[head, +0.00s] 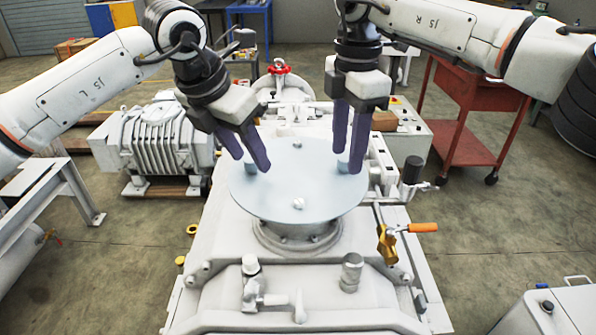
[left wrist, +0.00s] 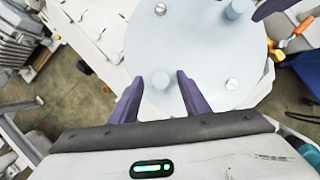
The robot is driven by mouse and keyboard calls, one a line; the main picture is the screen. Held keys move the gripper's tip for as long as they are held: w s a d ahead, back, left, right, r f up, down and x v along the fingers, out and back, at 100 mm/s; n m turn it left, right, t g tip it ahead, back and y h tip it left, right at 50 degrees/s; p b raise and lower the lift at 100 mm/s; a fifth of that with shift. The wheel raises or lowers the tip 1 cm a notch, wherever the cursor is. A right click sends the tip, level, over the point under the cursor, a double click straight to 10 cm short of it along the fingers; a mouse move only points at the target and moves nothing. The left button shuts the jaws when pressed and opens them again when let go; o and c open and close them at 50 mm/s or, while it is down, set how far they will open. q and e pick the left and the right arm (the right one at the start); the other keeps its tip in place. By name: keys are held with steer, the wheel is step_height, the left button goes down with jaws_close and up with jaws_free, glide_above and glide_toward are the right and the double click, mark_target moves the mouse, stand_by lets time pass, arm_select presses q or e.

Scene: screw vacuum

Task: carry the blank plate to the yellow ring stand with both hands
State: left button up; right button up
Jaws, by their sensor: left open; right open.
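The blank plate (head: 297,188) is a flat, pale grey disc lying on the round flange of the white machine. It has screw heads near its edge and two upright pegs, one at each side. My left gripper (head: 252,163) is open, pointing down at the left peg. In the left wrist view its fingers (left wrist: 161,76) stand on either side of that peg (left wrist: 160,82), with gaps visible. My right gripper (head: 348,162) is open, with its fingers around the right peg, which also shows in the left wrist view (left wrist: 237,9). I cannot make out a yellow ring stand.
The white machine (head: 295,315) fills the middle, with an orange-handled valve (head: 422,228) at its right and fittings in front. A finned white unit (head: 157,145) stands at left, a red cart (head: 465,120) at right.

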arm_select(q)
steer(key=shift+w+d+f, duration=0.1)
steer(key=shift+f, duration=0.2)
arm_select(e)
steer(key=shift+f, duration=0.35)
arm_select(q)
jaws_close()
arm_select(e)
jaws_close()
arm_select(q)
steer(key=shift+r, duration=0.15)
arm_select(e)
steer(key=shift+r, duration=0.2)
stand_by(0.4)
